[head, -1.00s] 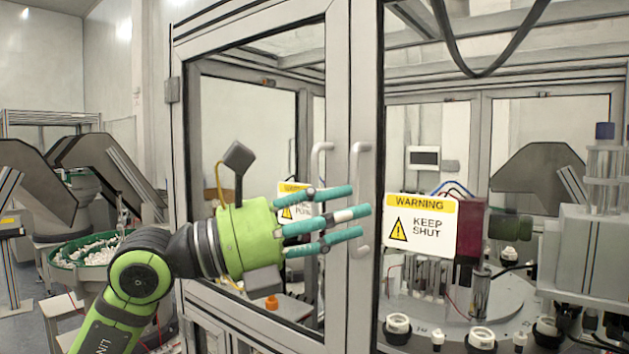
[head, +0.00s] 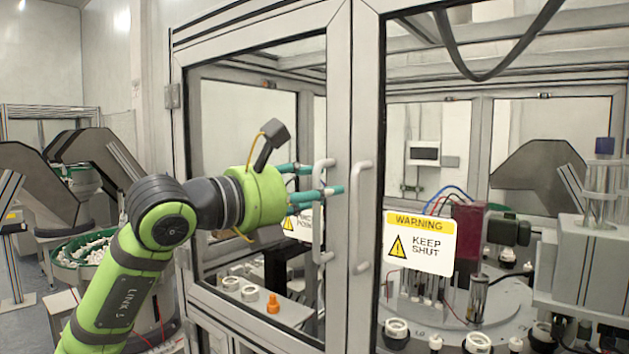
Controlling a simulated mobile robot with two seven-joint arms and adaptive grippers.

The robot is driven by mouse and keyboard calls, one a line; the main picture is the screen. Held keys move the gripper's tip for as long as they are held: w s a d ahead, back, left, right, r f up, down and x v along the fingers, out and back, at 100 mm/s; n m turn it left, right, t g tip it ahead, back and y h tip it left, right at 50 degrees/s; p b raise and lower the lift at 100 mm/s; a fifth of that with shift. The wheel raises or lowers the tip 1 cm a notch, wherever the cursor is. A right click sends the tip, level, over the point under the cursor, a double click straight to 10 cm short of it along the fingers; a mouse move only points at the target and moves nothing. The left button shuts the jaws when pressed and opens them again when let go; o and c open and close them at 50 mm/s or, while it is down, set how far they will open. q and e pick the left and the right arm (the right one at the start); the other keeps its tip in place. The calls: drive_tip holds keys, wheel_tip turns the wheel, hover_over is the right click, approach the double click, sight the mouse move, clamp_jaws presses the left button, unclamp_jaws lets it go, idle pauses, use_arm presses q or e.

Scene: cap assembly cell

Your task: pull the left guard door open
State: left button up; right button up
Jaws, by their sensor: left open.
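The left guard door (head: 338,110) is a grey metal frame with a clear pane, and it stands shut against the right door (head: 368,110). Its pale vertical bar handle (head: 317,235) is on the frame's right side. My left gripper (head: 322,180) has teal fingers and is open, at the upper part of this handle. The fingers overlap the handle in the head view; I cannot tell whether they touch it. A yellow and white warning sign on the left pane is partly hidden by the gripper. My right gripper is not in view.
The right door has its own handle (head: 361,215) close by and a "KEEP SHUT" sign (head: 420,241). Behind the panes are a round machine table, white caps and an orange part (head: 273,304). A green-rimmed bowl (head: 75,255) stands at the left.

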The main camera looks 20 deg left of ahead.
use_arm(q)
clamp_jaws()
